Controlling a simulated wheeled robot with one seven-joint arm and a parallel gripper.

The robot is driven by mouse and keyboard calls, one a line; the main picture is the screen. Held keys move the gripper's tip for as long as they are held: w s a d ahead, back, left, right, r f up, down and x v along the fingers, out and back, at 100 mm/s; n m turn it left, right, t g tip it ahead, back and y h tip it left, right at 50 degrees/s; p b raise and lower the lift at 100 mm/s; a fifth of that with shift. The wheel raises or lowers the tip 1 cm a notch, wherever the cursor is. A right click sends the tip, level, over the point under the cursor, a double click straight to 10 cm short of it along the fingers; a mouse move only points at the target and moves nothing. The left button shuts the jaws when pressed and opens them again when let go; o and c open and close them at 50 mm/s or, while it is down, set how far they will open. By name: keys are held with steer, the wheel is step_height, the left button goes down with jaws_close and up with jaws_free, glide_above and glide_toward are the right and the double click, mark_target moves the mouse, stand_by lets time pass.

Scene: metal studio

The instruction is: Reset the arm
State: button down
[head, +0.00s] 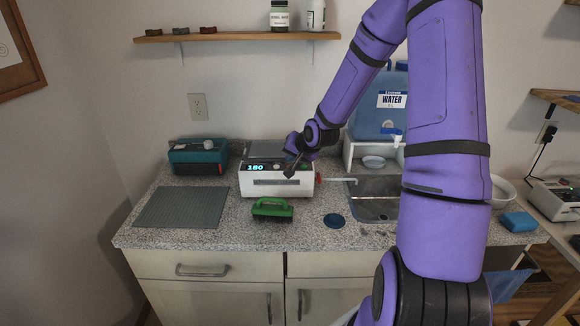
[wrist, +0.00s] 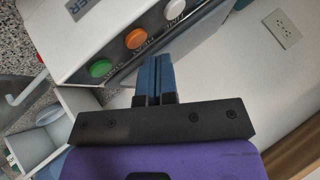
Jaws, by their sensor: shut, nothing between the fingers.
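My purple arm reaches over the counter from the right in the head view. My gripper (head: 291,172) is at the front right of a white boxy device (head: 262,182) with a lit display reading 180. In the wrist view my gripper (wrist: 154,62) is shut and empty, its two dark fingers together. It points toward the device's panel (wrist: 120,32), which has green, orange and white buttons. I cannot tell whether the fingertips touch the device.
A green-handled brush (head: 272,207), a dark blue disc (head: 334,220) and a grey mat (head: 181,207) lie on the counter. A teal box (head: 198,157) stands left of the device. A sink (head: 374,205) and blue water container (head: 378,105) are right. A shelf (head: 237,37) hangs above.

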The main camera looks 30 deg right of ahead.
steer(key=shift+r, duration=3)
